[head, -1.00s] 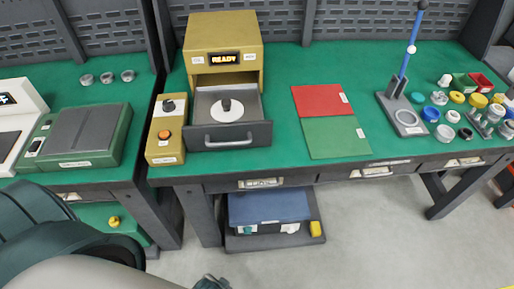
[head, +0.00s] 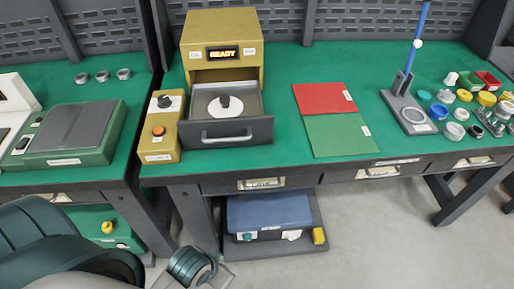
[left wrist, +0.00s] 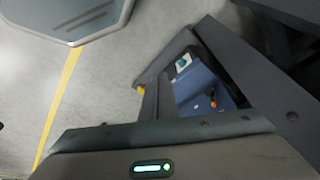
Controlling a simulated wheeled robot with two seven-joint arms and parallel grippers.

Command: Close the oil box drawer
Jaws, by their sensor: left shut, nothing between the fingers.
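The oil box (head: 221,35) is a gold housing with a lit READY display, on the left part of the green table. Its grey drawer (head: 231,132) stands pulled out toward me, with a bar handle on its front. A white disc with a black knob (head: 226,103) sits in the drawer. My left gripper (left wrist: 157,98) is shut and empty in the left wrist view, low by the table's underside and shelf. Its green wrist part (head: 190,268) shows at the bottom of the head view, below and apart from the drawer. My right gripper is not in view.
A gold control box (head: 161,128) with an orange button stands just left of the drawer. Red (head: 318,98) and green (head: 338,135) mats lie to the right. A blue-topped case (head: 268,210) sits on the low shelf. The floor in front is clear.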

